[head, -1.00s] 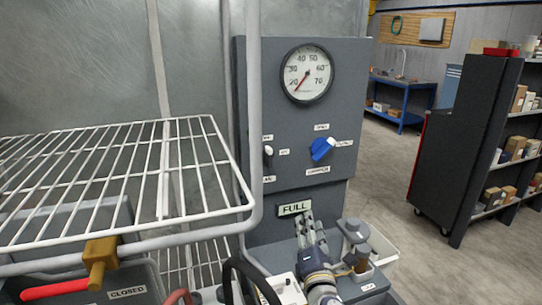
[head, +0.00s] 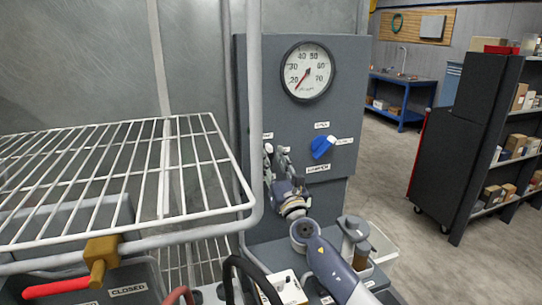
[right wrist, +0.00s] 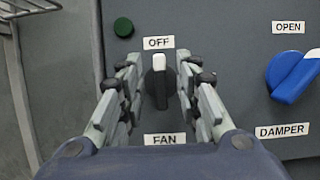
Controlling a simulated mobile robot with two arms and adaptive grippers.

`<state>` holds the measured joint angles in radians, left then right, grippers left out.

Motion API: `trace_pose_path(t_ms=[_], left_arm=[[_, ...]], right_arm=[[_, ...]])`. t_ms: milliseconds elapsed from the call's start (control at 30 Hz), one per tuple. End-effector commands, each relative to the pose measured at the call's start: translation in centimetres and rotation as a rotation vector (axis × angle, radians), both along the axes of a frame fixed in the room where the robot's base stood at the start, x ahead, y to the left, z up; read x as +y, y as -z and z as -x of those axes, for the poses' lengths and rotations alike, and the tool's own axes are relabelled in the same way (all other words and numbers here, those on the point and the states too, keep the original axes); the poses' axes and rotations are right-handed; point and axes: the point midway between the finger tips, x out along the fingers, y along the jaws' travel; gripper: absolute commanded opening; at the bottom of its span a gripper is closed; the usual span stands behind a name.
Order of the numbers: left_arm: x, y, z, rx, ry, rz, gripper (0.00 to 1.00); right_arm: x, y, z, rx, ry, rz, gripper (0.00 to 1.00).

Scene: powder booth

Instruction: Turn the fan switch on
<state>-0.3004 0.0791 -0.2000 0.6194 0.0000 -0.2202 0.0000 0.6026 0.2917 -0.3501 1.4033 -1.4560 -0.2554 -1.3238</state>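The fan switch (right wrist: 159,66) has a white lever pointing up toward the OFF label (right wrist: 158,42) in the right wrist view, with the FAN label (right wrist: 165,139) below. In the head view the switch (head: 268,148) shows at the left of the grey panel, partly covered by my right gripper (head: 279,152). In the right wrist view my right gripper (right wrist: 158,75) is open, one finger on each side of the lever, with gaps between. I cannot tell how deep the fingertips reach. My left gripper is not in view.
A blue damper handle (head: 322,147) sits right of the switch. A round gauge (head: 307,72) is above. A white wire rack (head: 120,180) and its post stand close on the left. A green round part (right wrist: 123,27) is up left of the switch.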

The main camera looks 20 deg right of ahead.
Motion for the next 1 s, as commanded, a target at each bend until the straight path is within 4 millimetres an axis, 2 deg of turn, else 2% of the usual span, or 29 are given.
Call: trace_pose_path(t_ms=[200,533,567,700,1000], left_arm=[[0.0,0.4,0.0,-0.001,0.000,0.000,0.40],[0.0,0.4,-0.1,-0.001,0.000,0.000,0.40],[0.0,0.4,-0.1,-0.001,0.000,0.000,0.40],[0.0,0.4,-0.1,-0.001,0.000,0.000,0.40],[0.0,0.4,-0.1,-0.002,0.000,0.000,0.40]], right_arm=[[0.1,-0.6,-1.7,0.000,-0.001,-0.001,0.31],[0.1,-0.8,-1.9,0.001,-0.002,-0.001,0.31],[0.1,-0.8,-1.9,0.001,-0.002,-0.001,0.29],[0.1,-0.8,-1.9,0.001,-0.001,-0.002,0.00],[0.1,-0.7,-1.9,0.001,0.000,-0.009,0.00]])
